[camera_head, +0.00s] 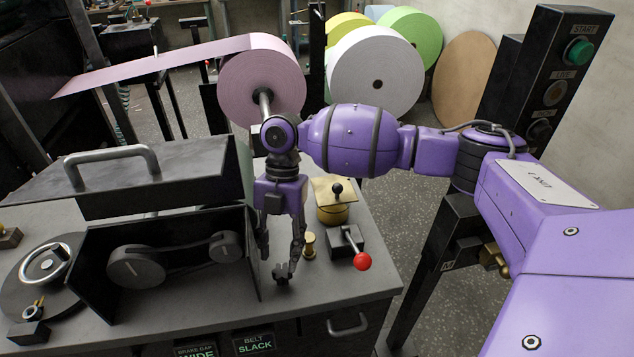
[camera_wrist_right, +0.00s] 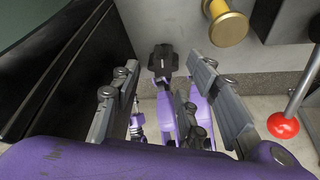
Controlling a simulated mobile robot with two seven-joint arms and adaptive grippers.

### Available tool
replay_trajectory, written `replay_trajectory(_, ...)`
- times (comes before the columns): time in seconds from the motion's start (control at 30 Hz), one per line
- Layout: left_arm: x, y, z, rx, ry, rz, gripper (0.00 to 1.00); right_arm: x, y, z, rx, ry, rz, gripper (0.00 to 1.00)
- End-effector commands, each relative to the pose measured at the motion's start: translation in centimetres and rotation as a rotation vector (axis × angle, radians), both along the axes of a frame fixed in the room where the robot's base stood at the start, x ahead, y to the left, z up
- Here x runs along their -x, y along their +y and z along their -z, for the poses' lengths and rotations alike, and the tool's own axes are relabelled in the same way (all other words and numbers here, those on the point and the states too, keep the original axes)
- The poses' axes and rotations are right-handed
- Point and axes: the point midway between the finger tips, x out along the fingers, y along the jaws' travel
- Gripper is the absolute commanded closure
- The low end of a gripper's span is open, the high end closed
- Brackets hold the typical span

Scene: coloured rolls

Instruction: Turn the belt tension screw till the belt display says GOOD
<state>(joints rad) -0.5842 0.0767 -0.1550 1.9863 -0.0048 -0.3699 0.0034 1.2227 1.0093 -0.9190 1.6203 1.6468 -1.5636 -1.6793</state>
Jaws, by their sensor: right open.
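The belt display (camera_head: 255,343) on the bench front reads SLACK. The belt (camera_head: 186,257) runs around two grey pulleys inside an open black housing. My right gripper (camera_head: 281,255) points down beside the housing's right end, open and empty. A small dark notched piece (camera_head: 283,273) stands below its fingertips near the bench's front edge; it may be the tension screw. It also shows in the right wrist view (camera_wrist_right: 165,62), beyond and between the fingers, with no visible contact. My left gripper is not recognisable in either view.
The raised housing lid (camera_head: 150,175) is to the left. A second display (camera_head: 195,350) reads WIDE. A pink roll (camera_head: 262,85) hangs behind.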

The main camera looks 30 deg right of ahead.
Motion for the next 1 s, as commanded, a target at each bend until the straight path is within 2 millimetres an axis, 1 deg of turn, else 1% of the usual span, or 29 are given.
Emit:
replay_trajectory(0.1, -0.1, 0.0, -0.2, 0.0, -0.002, 0.0, 0.57, 0.6, 0.5, 1.7, 0.0, 0.0, 0.001, 0.59)
replay_trajectory(0.2, -0.8, 0.0, -0.6, 0.0, -0.017, 0.002, 0.57, 0.9, 0.8, 2.9, 0.0, 0.0, 0.001, 0.59)
replay_trajectory(0.3, -1.5, -0.1, -1.1, 0.002, -0.033, 0.004, 0.57, 1.2, 0.9, 3.6, 0.0, 0.0, 0.002, 0.59)
replay_trajectory(0.43, -2.0, -0.2, -1.4, 0.003, -0.044, 0.005, 0.57, 1.3, 1.0, 4.0, 0.0, -0.001, 0.002, 0.59)
replay_trajectory(0.6, -2.0, -0.2, -1.5, 0.003, -0.045, 0.006, 0.57, 1.2, 1.0, 4.0, 0.0, -0.001, 0.003, 0.59)
replay_trajectory(0.63, -2.0, -0.2, -1.4, 0.003, -0.044, 0.006, 0.57, 1.2, 1.0, 4.0, 0.0, -0.002, 0.003, 0.6)
replay_trajectory(0.67, -2.0, -0.2, -1.4, 0.003, -0.044, 0.006, 0.57, 1.2, 1.0, 4.0, 0.0, -0.002, 0.003, 0.64)
replay_trajectory(0.9, -1.6, -0.2, -1.1, 0.003, -0.034, 0.006, 0.57, 1.1, 1.1, 3.9, -0.002, -0.004, 0.003, 0.95)
replay_trajectory(0.93, -1.5, -0.2, -1.0, 0.002, -0.032, 0.005, 0.57, 1.1, 1.1, 3.9, -0.002, -0.005, 0.003, 0.97)
replay_trajectory(1.0, -1.2, -0.2, -0.9, 0.003, -0.027, 0.004, 0.57, 1.1, 1.1, 3.9, -0.003, -0.006, 0.004, 0.97)
